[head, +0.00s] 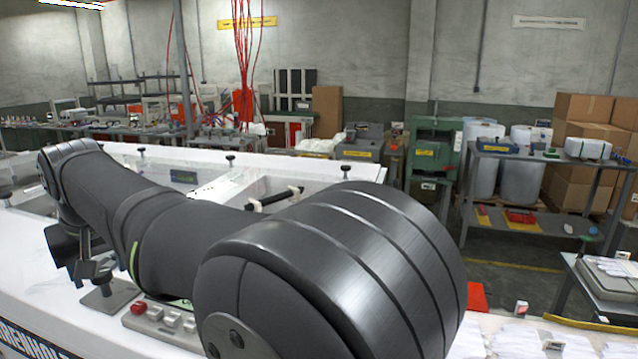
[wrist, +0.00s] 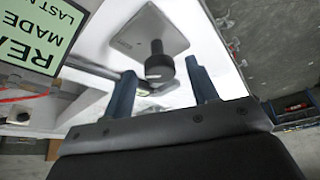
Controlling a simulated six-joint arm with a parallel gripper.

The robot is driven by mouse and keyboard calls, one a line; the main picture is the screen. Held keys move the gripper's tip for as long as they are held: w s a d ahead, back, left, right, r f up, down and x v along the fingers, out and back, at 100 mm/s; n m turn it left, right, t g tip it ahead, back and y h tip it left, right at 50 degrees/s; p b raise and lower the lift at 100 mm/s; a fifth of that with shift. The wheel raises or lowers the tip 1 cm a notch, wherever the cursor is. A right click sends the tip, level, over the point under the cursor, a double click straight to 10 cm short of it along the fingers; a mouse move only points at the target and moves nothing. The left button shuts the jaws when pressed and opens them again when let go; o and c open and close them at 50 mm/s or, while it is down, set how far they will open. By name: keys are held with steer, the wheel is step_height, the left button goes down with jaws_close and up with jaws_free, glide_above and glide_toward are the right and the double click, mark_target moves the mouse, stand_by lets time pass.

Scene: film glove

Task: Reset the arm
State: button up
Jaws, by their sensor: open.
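In the wrist view my gripper (wrist: 160,70) shows two blue fingers set wide apart with nothing held between them. A black knob (wrist: 159,62) on a grey metal plate (wrist: 148,35) shows between the fingers, beyond them; I cannot tell how far away it is. In the head view my own dark arm stretches from the front middle to the left, over a white machine (head: 40,245). My gripper's fingers cannot be made out in the head view.
A red button on a grey button box (head: 160,318) sits on the machine below my arm. Clear covers with black knobs (head: 230,160) lie behind the arm. A green printed label (wrist: 38,35) shows in the wrist view. Shelves (head: 520,155) and cardboard boxes (head: 585,105) stand at the right.

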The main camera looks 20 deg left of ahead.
steer(key=n, duration=0.2)
steer(key=n+g, duration=0.1)
steer(key=n, duration=0.1)
steer(key=n+g, duration=0.1)
steer(key=n, duration=0.1)
steer(key=shift+w+y, duration=0.25)
steer(key=shift+y, duration=0.05)
steer(key=n+g, duration=0.1)
steer(key=n, duration=0.2)
steer(key=n+g+h, duration=0.1)
steer(key=n, duration=0.3)
steer(key=shift+w+g, duration=0.15)
steer(key=shift+g, duration=0.25)
stand_by(0.4)
stand_by(1.6)
